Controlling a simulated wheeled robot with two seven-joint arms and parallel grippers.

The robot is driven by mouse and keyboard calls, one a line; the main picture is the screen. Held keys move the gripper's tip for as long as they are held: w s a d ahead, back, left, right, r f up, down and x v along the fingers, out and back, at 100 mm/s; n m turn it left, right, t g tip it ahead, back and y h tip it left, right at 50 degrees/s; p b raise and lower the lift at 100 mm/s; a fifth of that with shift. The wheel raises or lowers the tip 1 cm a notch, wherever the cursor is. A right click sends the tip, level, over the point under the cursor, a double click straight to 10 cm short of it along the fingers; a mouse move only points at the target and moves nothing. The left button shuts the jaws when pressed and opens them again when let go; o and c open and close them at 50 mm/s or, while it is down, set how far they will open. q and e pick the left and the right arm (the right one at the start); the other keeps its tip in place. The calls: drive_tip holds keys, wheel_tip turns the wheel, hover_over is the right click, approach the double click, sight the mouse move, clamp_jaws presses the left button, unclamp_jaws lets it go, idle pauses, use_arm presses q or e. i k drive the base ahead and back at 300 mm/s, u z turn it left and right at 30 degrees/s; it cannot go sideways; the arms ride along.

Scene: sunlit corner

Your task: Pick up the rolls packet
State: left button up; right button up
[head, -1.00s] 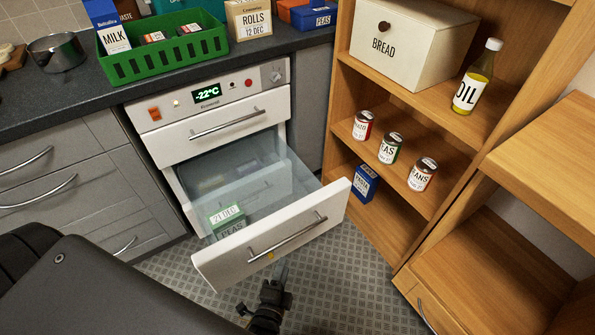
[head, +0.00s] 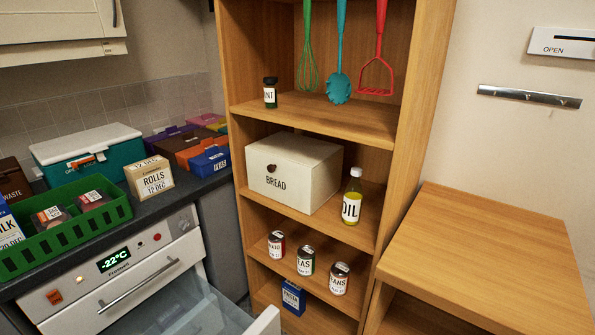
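The rolls packet (head: 150,179) is a small cream box-shaped packet labelled "ROLLS 12 DEC". It stands upright on the dark counter (head: 124,207), at the right end of the green crate and near the counter's front edge. Its label faces forward and nothing covers it. Neither of my grippers shows in the head view now.
Left of the packet is the green crate (head: 70,244) holding milk and small packs. Below, the freezer drawer (head: 262,322) is pulled out. Right is a wooden shelf with the bread bin (head: 288,172).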

sight(149, 177)
drive_tip(key=k, duration=1.3)
drive_tip(key=u, duration=0.6)
drive_tip(key=i, duration=1.35)
drive_tip(key=z, duration=0.25)
